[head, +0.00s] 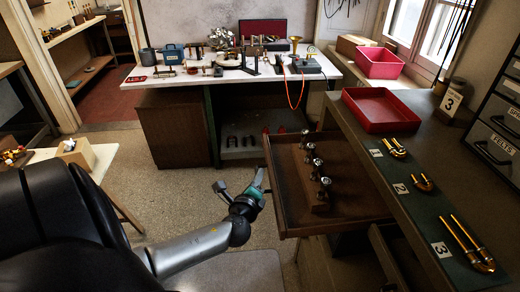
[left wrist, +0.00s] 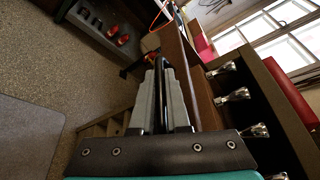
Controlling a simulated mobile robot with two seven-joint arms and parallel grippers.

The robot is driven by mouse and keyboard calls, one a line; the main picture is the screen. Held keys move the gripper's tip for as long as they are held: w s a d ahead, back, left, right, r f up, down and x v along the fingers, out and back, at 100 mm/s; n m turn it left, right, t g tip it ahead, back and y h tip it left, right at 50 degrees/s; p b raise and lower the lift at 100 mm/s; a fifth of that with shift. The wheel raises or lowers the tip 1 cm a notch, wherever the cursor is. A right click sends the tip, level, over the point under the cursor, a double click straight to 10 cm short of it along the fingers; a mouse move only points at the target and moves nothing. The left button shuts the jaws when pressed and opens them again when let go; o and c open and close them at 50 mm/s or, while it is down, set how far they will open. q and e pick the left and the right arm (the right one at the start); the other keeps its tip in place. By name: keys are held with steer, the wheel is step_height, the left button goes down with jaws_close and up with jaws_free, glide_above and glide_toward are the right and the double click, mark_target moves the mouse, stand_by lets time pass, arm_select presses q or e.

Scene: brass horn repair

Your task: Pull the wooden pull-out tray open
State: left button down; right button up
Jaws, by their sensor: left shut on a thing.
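The wooden pull-out tray (head: 290,207) sticks out to the left from under the green-topped bench on the right. Inside it stand several metal-topped pieces (head: 312,160) on a wooden strip; they show in the left wrist view (left wrist: 236,96) too. My left gripper (head: 262,180) is at the tray's outer front edge, low and to its left. In the left wrist view its two grey fingers (left wrist: 163,98) are closed around a thin dark bar beside the tray's brown front panel (left wrist: 202,88). The bar's ends are mostly hidden. My right gripper is not in view.
The bench (head: 415,205) bears a red tray (head: 380,110), brass tubes (head: 468,243) and numbered cards. A white-topped workbench (head: 225,75) with tools stands at the back. Speckled floor (head: 185,190) lies clear left of the pull-out tray.

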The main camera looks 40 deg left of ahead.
arm_select(q)
steer(key=c, duration=1)
jaws_free()
steer(key=shift+o, duration=0.4)
steer(key=shift+s, duration=0.1)
steer(key=v, duration=1.5)
steer(key=shift+d+r, duration=0.1)
